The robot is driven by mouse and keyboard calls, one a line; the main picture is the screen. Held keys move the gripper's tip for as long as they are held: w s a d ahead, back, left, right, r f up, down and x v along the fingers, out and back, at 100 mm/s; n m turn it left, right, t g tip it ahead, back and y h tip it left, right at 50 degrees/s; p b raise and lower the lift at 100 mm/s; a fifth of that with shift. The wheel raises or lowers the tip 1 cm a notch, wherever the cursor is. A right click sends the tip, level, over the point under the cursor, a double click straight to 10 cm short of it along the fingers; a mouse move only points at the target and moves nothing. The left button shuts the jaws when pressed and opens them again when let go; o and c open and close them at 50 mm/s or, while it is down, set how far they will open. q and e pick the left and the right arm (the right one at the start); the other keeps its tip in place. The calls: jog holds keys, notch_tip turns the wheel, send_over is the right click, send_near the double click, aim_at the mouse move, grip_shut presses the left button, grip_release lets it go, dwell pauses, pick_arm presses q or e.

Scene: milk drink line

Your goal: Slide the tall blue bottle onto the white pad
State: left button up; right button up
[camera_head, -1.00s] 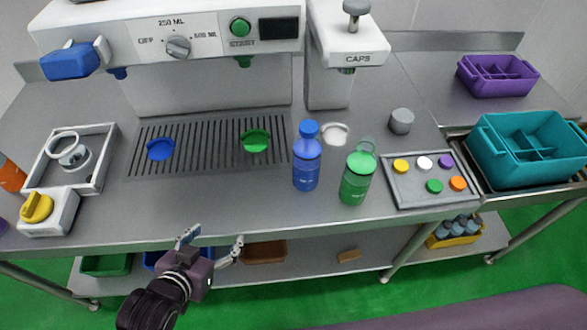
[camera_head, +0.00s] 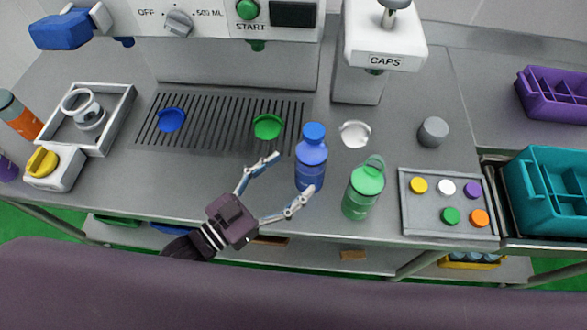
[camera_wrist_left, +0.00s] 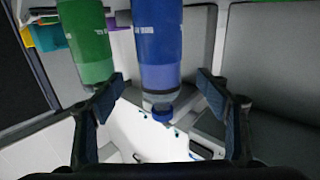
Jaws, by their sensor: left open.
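The tall blue bottle (camera_head: 311,168) stands upright on the grey counter, left of a green bottle (camera_head: 362,190). The small round white pad (camera_head: 355,133) lies flat behind and to the right of the blue bottle, below the CAPS dispenser. My left gripper (camera_head: 291,176) is open at the blue bottle's left side, one finger behind it and one at its front. In the left wrist view the blue bottle (camera_wrist_left: 158,45) shows upside down between the spread fingers, with the green bottle (camera_wrist_left: 86,40) beside the left finger. Whether a finger touches the bottle I cannot tell. My right gripper is not in view.
The CAPS dispenser (camera_head: 386,45) stands behind the pad. A grey cylinder (camera_head: 433,132) is right of it. A tray of coloured buttons (camera_head: 449,227) lies at the right. A slotted grate with a blue disc (camera_head: 171,120) and a green disc (camera_head: 267,127) is at the left.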

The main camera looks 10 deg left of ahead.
aim_at(299, 167)
pick_arm(q)
jog(key=x, duration=0.2)
jog(key=p+x, duration=0.1)
jog(key=shift+w+d+r, duration=0.15)
jog(key=shift+w+r, duration=0.05)
jog(key=shift+r, duration=0.05)
jog(key=x, duration=0.3)
jog(key=shift+f+p, duration=0.15)
jog(key=shift+p, duration=0.15)
jog(key=shift+w+d, duration=0.25)
jog(key=shift+d, duration=0.05)
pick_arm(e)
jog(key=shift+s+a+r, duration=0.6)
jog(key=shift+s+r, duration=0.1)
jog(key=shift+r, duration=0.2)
pick_arm(q)
jog(key=shift+c, duration=0.2)
jog(key=c, duration=1.8)
jog(key=shift+w+a+x, duration=0.1)
jog(key=shift+a+x, duration=0.05)
jog(key=shift+x, duration=1.35)
jog(key=shift+w+a+x, duration=0.1)
jog(key=shift+w+x, duration=0.05)
jog(key=shift+x, duration=1.35)
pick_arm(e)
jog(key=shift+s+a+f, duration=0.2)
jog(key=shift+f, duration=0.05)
